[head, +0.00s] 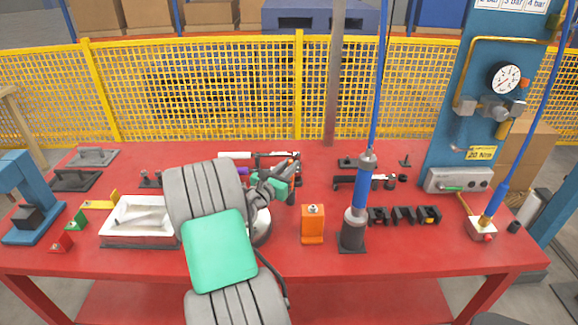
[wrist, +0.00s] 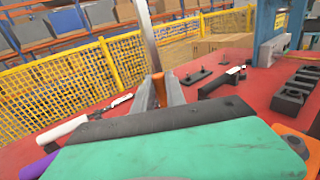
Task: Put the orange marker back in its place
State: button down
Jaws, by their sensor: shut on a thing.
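The orange marker (wrist: 159,89) shows as a short upright orange piece between the two grey fingers of my gripper (wrist: 160,94) in the wrist view. My gripper is shut on it. In the head view my gripper (head: 288,168) is above the back middle of the red table, with my arm reaching in from the front. The marker cannot be made out in the head view. I cannot tell which holder is its place. A row of black clips (head: 404,215) lies at the right, and it also shows in the wrist view (wrist: 296,94).
An orange block (head: 312,226) and a blue-grey upright tool (head: 356,205) stand right of my arm. A white tray (head: 141,222) is at the left. Black parts (head: 352,181) lie behind the upright tool. A blue gauge panel (head: 482,95) stands at the right. A yellow fence runs behind.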

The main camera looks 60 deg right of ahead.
jog(key=shift+f+b, duration=0.8)
jog(key=shift+f, duration=0.65)
jog(key=c, duration=1.3)
grip_release()
jog(key=shift+a, duration=0.1)
jog(key=a, duration=0.7)
jog(key=shift+w+a+b, duration=0.3)
